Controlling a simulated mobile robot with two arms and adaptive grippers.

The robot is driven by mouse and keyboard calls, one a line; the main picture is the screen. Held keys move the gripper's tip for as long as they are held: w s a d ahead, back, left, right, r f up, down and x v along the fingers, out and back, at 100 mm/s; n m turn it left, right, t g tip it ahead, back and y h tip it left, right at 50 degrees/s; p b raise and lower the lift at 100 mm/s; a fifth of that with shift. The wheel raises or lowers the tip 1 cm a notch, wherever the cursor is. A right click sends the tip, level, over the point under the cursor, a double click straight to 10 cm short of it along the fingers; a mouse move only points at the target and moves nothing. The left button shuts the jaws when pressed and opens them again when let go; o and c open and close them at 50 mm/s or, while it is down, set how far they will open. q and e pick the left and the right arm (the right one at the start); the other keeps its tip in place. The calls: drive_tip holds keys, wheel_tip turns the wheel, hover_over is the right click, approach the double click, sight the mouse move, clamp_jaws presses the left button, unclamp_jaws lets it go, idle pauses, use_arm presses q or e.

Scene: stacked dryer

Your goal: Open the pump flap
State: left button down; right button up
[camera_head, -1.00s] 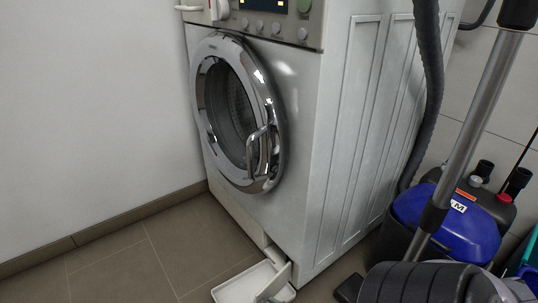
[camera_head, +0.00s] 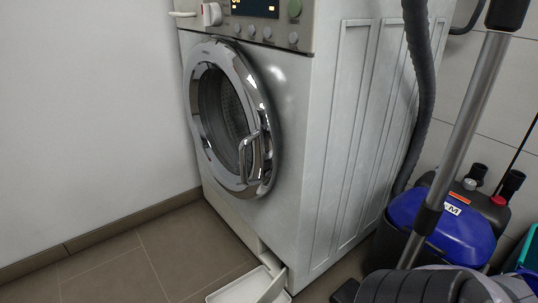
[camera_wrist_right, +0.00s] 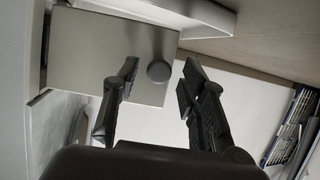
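The pump flap is a pale panel at the lower front corner of the white washing machine (camera_head: 335,150). In the head view the flap (camera_head: 272,286) stands out from the machine front at an angle, cut off by the lower edge. In the right wrist view the flap (camera_wrist_right: 95,50) shows its flat face with a round grey knob (camera_wrist_right: 158,72). My right gripper (camera_wrist_right: 160,75) is open, its two dark fingers on either side of the knob with gaps showing; whether either finger touches the flap cannot be told. Neither gripper can be made out in the head view.
A white tray (camera_head: 235,292) lies on the tiled floor below the flap. A blue vacuum cleaner (camera_head: 445,220) with a metal tube and dark hose stands close to the machine's right side. The floor left of the machine is clear up to the white wall.

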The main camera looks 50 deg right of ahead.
drive_tip(key=v, duration=1.2)
drive_tip(key=shift+d, duration=0.1)
idle(0.5)
